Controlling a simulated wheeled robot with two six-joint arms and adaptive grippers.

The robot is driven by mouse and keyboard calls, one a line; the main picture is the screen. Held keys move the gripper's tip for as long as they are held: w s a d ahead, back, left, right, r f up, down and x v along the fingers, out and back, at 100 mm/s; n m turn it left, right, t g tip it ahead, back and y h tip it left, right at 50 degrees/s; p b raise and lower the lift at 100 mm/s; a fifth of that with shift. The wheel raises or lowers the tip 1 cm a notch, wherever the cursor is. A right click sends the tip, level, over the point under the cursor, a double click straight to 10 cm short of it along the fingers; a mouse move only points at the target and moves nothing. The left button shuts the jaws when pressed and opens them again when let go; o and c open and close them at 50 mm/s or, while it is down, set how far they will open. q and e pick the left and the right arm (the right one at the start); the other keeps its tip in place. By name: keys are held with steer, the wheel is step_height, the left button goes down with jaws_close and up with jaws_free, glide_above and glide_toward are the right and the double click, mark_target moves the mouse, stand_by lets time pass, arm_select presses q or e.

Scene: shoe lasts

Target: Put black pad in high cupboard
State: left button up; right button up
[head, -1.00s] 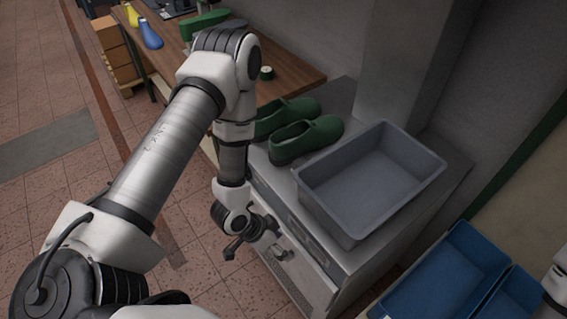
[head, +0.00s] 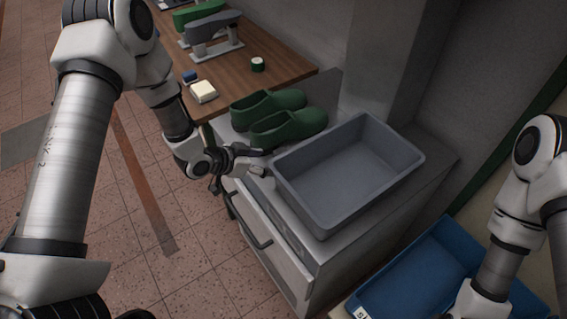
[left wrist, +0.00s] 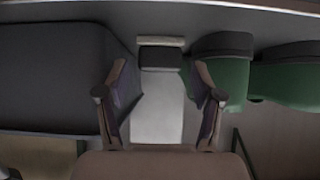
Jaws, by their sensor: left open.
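My left gripper (head: 258,160) is at the near edge of the grey cabinet top (head: 410,190), between the green clogs and the grey tray. In the left wrist view its two fingers (left wrist: 160,100) are apart, with nothing held between them. A small dark block (left wrist: 160,58) shows beyond the fingertips, against a pale surface. It may be the black pad, but I cannot tell. In the head view I cannot make out this block; the gripper may hide it. No high cupboard is recognisable. My right arm is at the right edge; its gripper is out of view.
The grey tray (head: 277,167) is empty. Two green clogs (head: 290,126) stand behind the gripper. A blue bin (head: 425,262) is at the lower right.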

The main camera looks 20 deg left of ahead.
mark_target(279, 156)
arm_select(q)
steer(key=shift+w+d, duration=0.6)
steer(key=shift+w, duration=0.1)
arm_select(e)
steer(key=shift+f, duration=0.2)
arm_select(q)
steer(key=b+x, duration=0.1)
steer(key=x, duration=0.1)
steer(key=b+x, duration=0.1)
steer(key=x, duration=0.1)
steer(key=shift+w+d+r, duration=0.2)
steer(key=shift+w+r, duration=0.1)
steer(key=shift+w, duration=0.05)
arm_select(e)
step_height(279, 156, down, 2)
steer(key=shift+a+f, duration=0.1)
arm_select(q)
steer(key=shift+w+d, duration=0.1)
steer(key=shift+s+r, duration=0.1)
steer(key=shift+s, duration=0.1)
steer(key=c, duration=0.8)
arm_select(e)
steer(key=shift+s+a+r, duration=0.1)
steer(key=shift+s+r, duration=0.05)
steer(key=shift+r, duration=0.05)
arm_select(q)
steer(key=shift+c, duration=0.7)
steer(key=shift+w, duration=0.1)
arm_select(e)
steer(key=shift+f, duration=0.1)
